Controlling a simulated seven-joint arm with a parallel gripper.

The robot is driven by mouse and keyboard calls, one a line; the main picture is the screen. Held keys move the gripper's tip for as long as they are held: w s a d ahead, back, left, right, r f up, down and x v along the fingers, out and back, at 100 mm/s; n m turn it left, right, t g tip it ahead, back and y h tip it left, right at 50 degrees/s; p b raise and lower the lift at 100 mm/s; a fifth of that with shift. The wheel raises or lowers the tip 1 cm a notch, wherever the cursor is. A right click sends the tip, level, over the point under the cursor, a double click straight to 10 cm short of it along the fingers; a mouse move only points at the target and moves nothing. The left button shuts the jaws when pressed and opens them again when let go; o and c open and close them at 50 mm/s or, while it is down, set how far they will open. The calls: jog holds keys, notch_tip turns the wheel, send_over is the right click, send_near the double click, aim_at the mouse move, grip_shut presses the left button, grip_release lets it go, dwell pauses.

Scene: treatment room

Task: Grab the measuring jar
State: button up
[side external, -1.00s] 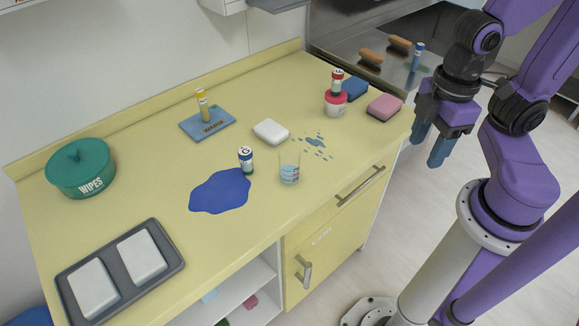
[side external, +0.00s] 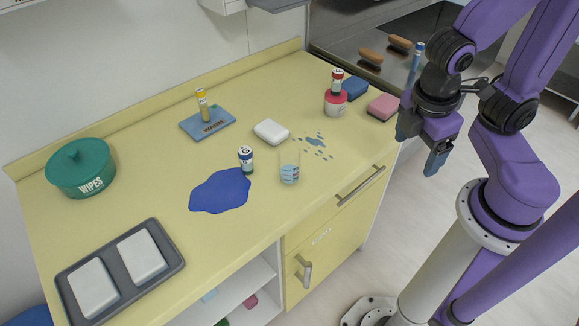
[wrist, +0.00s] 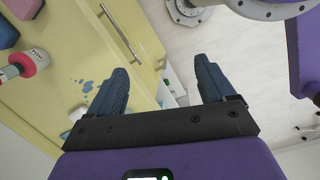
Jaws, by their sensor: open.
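My gripper (side external: 420,143) is open and empty, off the counter's right end and well apart from the jar. In the wrist view my gripper (wrist: 160,70) shows both dark blue fingers spread, with floor and the cabinet front between them. I cannot make out the jar for sure in the wrist view; the left finger covers part of the counter.
A pink-lidded pot (side external: 335,103) bears a red-capped vial (side external: 337,80). A pink sponge (side external: 384,107) lies near my gripper.

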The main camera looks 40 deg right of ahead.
jog(key=w+a+f+n+t+h, duration=0.3)
jog(key=w+f+n+h, duration=0.1)
jog(key=h, duration=0.1)
jog(key=n+t, duration=1.4)
send_near(286, 147)
jog(key=shift+y, duration=0.3)
jog(key=x, duration=0.9)
jog(key=shift+w+d, duration=0.25)
jog(key=c, duration=1.1)
jog(key=shift+o, duration=0.2)
jog(key=shift+r, duration=0.1)
